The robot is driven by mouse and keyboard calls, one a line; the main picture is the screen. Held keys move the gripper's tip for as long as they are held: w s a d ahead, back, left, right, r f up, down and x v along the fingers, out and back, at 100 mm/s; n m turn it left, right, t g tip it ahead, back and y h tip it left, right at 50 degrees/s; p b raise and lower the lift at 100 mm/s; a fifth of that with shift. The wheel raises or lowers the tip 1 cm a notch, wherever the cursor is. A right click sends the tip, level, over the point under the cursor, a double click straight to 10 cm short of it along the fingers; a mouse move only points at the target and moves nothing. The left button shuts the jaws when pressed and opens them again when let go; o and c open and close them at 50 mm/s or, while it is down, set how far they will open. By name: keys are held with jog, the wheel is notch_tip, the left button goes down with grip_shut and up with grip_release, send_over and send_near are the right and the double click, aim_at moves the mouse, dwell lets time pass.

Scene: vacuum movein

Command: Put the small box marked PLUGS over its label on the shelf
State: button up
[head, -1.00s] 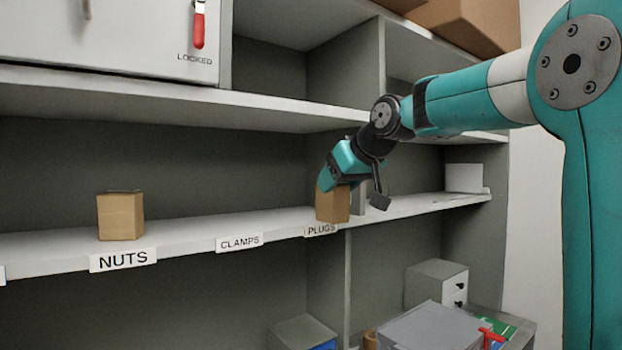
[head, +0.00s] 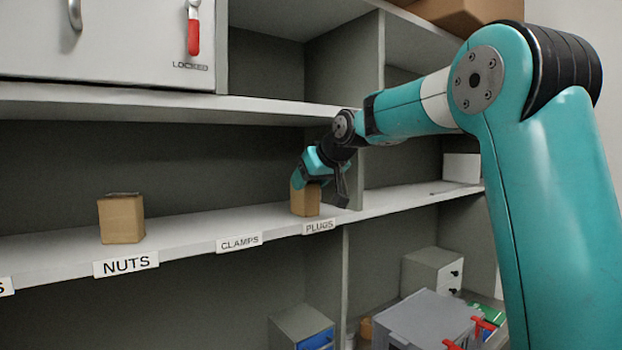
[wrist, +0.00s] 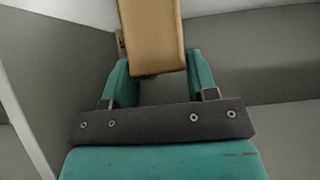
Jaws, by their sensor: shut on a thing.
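The small tan box (head: 305,200) is at the shelf's front part, just behind and slightly left of the PLUGS label (head: 319,226). Its own marking does not show in these views. In the wrist view the box (wrist: 152,35) sits between the two teal fingers of my gripper (wrist: 158,72). The box looks upright, its base on or very close to the shelf board (head: 195,238); I cannot tell whether it touches.
Another tan box (head: 121,218) stands above the NUTS label (head: 126,264). The space over the CLAMPS label (head: 239,243) is empty. An upright divider (head: 374,120) stands right of my gripper, and a shelf board (head: 180,106) runs above. Grey cases (head: 425,318) sit below.

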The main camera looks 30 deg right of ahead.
jog(key=o, duration=1.1)
jog(key=shift+f, duration=0.1)
jog(key=shift+s+r, duration=0.2)
jog(key=shift+r, duration=0.05)
jog(key=s+r+b, duration=0.3)
jog(key=s+b, duration=0.3)
jog(key=s, duration=1)
jog(key=s+a+f+n+g+y, duration=0.3)
jog(key=a+f+g+y, duration=0.1)
jog(key=a+f, duration=1)
jog(key=s+a+f+n+g, duration=0.1)
jog(key=s+a+f+g, duration=0.2)
jog(key=s+a+f, duration=0.3)
jog(key=s+a+f+n+g, duration=0.2)
jog(key=s+a+f, duration=0.4)
jog(key=s, duration=0.4)
jog(key=shift+s+f+n+g+p, duration=0.3)
jog(key=shift+s+f+g, duration=0.1)
jog(key=shift+f+g, duration=0.45)
